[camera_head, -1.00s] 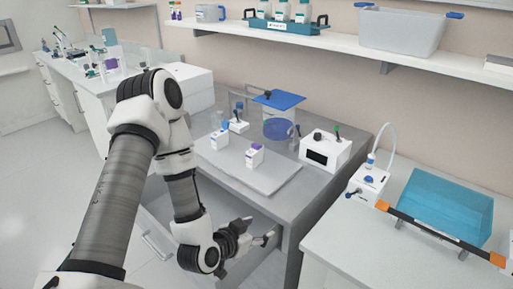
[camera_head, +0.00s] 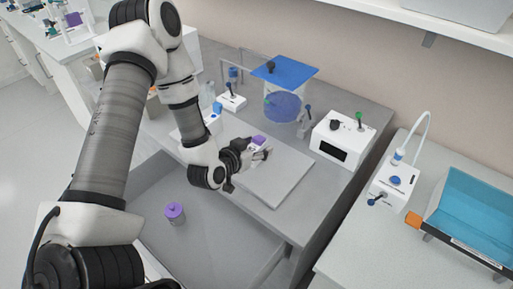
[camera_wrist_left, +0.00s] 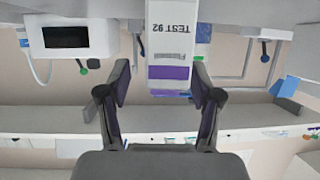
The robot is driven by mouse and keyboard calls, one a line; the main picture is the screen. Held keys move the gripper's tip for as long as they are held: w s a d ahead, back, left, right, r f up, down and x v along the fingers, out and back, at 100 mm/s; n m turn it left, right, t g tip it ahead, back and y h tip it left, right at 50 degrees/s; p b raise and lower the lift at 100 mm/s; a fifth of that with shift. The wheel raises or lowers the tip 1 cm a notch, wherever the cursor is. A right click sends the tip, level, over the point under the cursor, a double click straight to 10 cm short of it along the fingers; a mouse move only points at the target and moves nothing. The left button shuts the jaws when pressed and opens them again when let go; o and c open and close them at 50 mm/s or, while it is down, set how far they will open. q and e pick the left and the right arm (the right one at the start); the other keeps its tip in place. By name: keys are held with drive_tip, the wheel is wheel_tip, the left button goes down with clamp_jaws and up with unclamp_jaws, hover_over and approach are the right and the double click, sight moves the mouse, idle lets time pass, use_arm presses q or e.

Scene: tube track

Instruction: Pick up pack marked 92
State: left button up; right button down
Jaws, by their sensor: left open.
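The pack marked 92 (camera_wrist_left: 170,45) is white with a purple band and "TEST 92" on it. It appears upside down in the left wrist view, in line with the gap between my left gripper's fingers. In the head view its purple top (camera_head: 258,140) shows just behind my left gripper (camera_head: 264,154), which hides most of the pack. My left gripper (camera_wrist_left: 160,84) is open, with a finger on either side of the pack's purple end; no contact can be made out. My right gripper is not in view.
The pale board (camera_head: 283,180) is clear at right. A white device (camera_head: 340,138) and a blue-lidded container (camera_head: 285,72) stand behind. A purple-capped bottle (camera_head: 175,213) sits lower, in front.

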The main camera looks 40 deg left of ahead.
sight(256, 145)
use_arm(q)
drive_tip(key=x, duration=0.3)
drive_tip(key=shift+w+a+f, duration=0.3)
drive_tip(key=shift+a+f, duration=0.05)
drive_tip(key=shift+a, duration=0.05)
drive_tip(key=shift+s+d+r, duration=0.1)
drive_tip(key=shift+s+r, duration=0.05)
drive_tip(key=shift+s, duration=0.05)
drive_tip(key=shift+c, duration=1)
clamp_jaws()
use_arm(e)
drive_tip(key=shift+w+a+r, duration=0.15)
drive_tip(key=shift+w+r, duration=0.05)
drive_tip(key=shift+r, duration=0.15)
